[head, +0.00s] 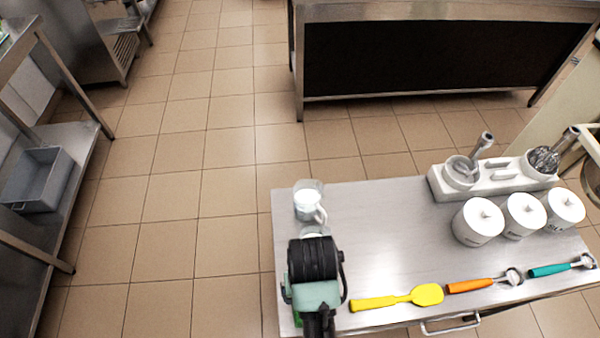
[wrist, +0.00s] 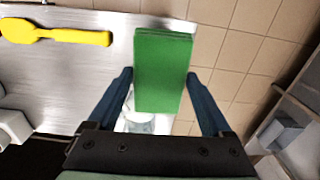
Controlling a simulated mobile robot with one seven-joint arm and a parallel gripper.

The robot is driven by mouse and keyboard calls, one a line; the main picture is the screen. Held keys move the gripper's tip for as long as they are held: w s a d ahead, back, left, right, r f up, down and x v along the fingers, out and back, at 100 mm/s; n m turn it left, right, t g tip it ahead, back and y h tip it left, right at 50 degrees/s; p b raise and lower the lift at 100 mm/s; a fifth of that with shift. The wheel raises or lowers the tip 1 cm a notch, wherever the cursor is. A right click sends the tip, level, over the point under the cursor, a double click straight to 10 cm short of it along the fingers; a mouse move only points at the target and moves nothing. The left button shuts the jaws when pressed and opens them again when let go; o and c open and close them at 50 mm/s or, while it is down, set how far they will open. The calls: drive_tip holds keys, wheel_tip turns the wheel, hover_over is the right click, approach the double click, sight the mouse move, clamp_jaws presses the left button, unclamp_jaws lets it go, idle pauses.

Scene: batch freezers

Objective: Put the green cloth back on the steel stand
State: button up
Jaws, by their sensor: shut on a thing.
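The green cloth (wrist: 163,72) is a flat, folded rectangle between the two fingers of my gripper (wrist: 159,78) in the wrist view. My gripper is shut on it. In the head view, my gripper (head: 316,275) is over the left end of a steel-topped stand (head: 375,235), and my wrist hides most of the cloth. The steel top also shows in the wrist view (wrist: 70,80), behind the cloth, with its edge running close by. I cannot tell whether the cloth touches the steel.
Glass jugs (head: 308,203) stand close beyond my gripper. A yellow spatula (head: 400,299), an orange-handled scoop (head: 485,284) and a teal-handled scoop (head: 560,267) lie along the front. White lidded jars (head: 478,222) stand to the right. The steel between jugs and jars is clear.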

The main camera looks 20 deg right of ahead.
drive_tip(key=f, duration=0.3)
drive_tip(key=s+f, duration=0.1)
drive_tip(key=f, duration=0.1)
drive_tip(key=shift+d+f, duration=0.3)
drive_tip(key=shift+d, duration=0.1)
drive_tip(key=shift+f, duration=2.4)
drive_tip(key=shift+f, duration=0.1)
drive_tip(key=shift+f, duration=0.15)
drive_tip(key=o, duration=1.1)
wheel_tip(320, 180, up, 13)
drive_tip(key=shift+f, duration=0.2)
